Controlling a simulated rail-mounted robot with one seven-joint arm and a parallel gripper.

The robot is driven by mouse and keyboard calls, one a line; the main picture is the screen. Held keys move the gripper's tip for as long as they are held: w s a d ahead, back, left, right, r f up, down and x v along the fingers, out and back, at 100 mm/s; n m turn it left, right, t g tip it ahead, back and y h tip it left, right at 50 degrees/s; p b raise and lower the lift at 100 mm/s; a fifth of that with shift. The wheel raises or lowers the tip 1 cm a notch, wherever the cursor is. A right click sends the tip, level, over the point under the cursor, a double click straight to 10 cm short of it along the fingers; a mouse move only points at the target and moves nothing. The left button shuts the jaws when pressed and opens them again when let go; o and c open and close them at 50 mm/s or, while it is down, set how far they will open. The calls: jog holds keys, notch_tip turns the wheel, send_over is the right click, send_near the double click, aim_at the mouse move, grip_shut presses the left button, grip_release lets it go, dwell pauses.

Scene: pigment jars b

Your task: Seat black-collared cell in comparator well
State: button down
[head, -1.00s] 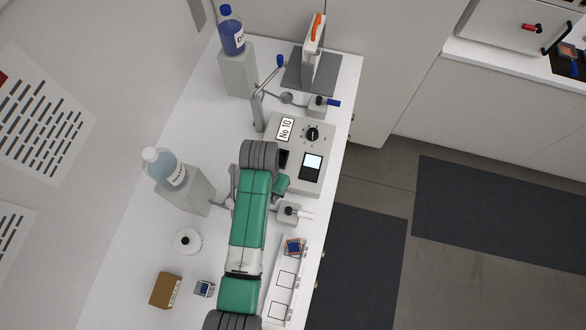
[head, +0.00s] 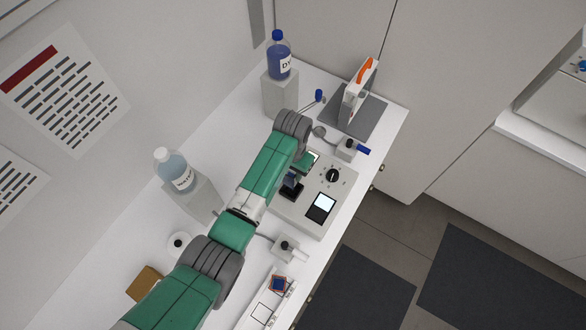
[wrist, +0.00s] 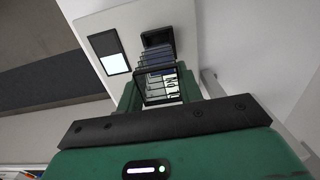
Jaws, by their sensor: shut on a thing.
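The comparator (head: 338,186) is a pale grey box with a dial, a lit screen and a black-rimmed well (head: 290,193). The well also shows in the wrist view (wrist: 157,37). My green gripper (head: 298,172) is over the comparator's left part, shut on the black-collared cell (wrist: 160,85). The cell is clear and bluish with a black collar and a partly hidden printed label. In the head view the cell (head: 291,181) stands just above or at the well. In the wrist view its far end lines up with the well opening. I cannot tell whether it has entered.
Small grey fixtures with a blue handle (head: 362,150) and a white handle (head: 298,254) flank the comparator. A blue dye bottle (head: 279,58) and a water bottle (head: 174,172) stand on blocks. A white marked strip (head: 264,305) holds a blue-and-orange piece (head: 279,285) in front.

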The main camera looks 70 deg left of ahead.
jog(key=shift+f+b, duration=2.1)
jog(key=shift+f, duration=0.95)
jog(key=shift+f, duration=0.2)
jog(key=c, duration=0.9)
grip_release()
jog(key=shift+o, duration=0.2)
jog(key=shift+r, duration=0.1)
notch_tip(320, 180, up, 8)
jog(key=shift+w+f, duration=0.15)
jog(key=shift+f, duration=0.05)
